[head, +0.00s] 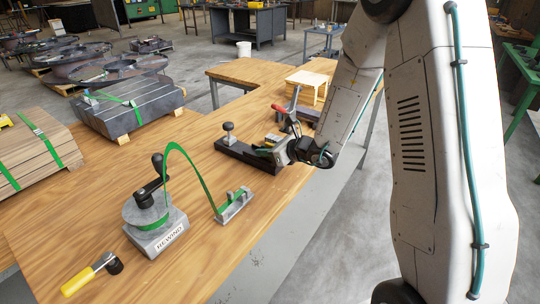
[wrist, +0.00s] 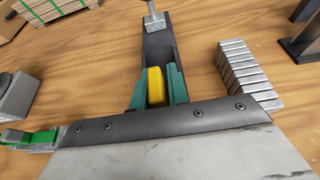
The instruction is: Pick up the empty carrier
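My gripper (wrist: 157,85) has teal fingers and reaches down at a dark grey channel-shaped fixture (wrist: 160,47) on the wooden bench. A yellow piece (wrist: 155,87), perhaps the empty carrier, shows between the fingers in the wrist view. It fills most of the gap; I cannot tell whether both fingers press on it. Its lower end is hidden by the gripper body. In the head view, the gripper (head: 265,151) is low over the right part of the fixture (head: 240,153). The yellow piece cannot be made out clearly there.
A grey knob post (head: 228,132) stands at the fixture's left end. A row of silver plates (wrist: 241,66) lies close beside it. A red-handled clamp (head: 281,109) and pale wooden blocks (head: 305,86) stand behind. The rewind unit (head: 157,229) and strap bracket (head: 234,207) are in front.

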